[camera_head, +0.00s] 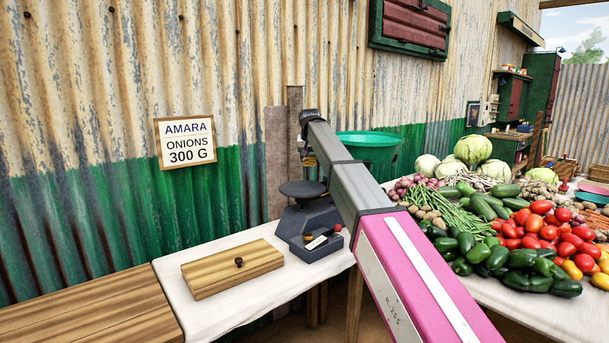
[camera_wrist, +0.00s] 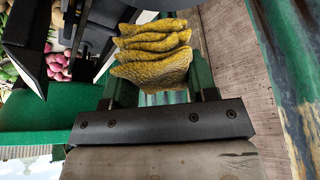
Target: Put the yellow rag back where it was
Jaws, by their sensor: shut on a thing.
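The yellow rag (camera_wrist: 155,62) is bunched in several folds in the wrist view. My gripper (camera_wrist: 158,78) is shut on it, with a finger on each side. The rag hangs clear of any surface that I can make out. In the head view my arm's far end is near the wooden post by the wall, behind the scale (camera_head: 305,215). My own arm hides most of the gripper there, and I cannot make out the rag clearly.
A wooden box (camera_head: 230,272) with a knob sits on the white cloth (camera_head: 185,310). A green basin (camera_head: 375,146) stands behind my arm. Vegetables, with tomatoes (camera_head: 540,235) among them, cover the table at right. An onion sign (camera_head: 186,141) hangs on the corrugated wall.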

